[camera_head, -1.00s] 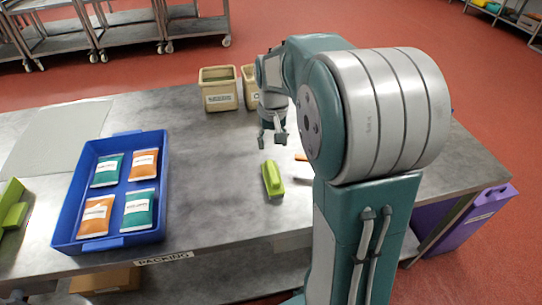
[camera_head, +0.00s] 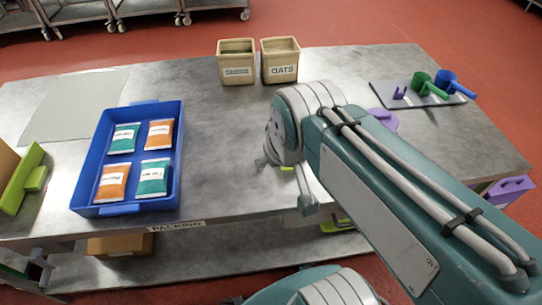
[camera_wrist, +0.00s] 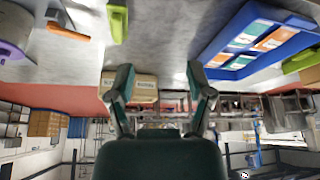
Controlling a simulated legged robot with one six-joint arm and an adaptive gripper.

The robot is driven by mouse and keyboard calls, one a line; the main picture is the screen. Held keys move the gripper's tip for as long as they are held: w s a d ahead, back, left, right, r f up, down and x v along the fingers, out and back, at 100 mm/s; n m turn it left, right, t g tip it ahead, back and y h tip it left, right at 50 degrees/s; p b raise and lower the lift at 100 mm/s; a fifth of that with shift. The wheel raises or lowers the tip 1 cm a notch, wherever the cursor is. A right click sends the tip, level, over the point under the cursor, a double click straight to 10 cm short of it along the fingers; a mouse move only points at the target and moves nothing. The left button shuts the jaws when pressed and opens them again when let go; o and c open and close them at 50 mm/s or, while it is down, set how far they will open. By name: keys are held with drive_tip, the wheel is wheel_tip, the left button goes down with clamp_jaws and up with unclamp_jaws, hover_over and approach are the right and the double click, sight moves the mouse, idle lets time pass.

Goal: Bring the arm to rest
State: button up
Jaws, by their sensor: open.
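My arm is folded back toward my body and crosses the right half of the head view, over the packing table (camera_head: 225,130). My gripper (camera_wrist: 163,85) shows in the wrist view with its two fingers well apart and nothing between them. In the head view the gripper is mostly hidden by the arm, low over the table's front edge. The wrist view is upside down, with the blue tray (camera_wrist: 287,47) at upper right and a green tool (camera_wrist: 117,24) at the top.
The blue tray (camera_head: 90,165) holds several orange and teal pouches. Two beige bins (camera_head: 236,73) stand at the back. A dark mat (camera_head: 385,93) at right carries purple, green and blue scoops.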

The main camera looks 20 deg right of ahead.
drive_tip(key=shift+s+a+f+t, duration=0.1)
drive_tip(key=shift+s+a+t, duration=0.1)
drive_tip(key=shift+s, duration=0.3)
drive_tip(key=shift+s+a+f+t, duration=0.1)
drive_tip(key=shift+s+a, duration=0.1)
drive_tip(key=shift+s, duration=0.3)
idle(0.7)
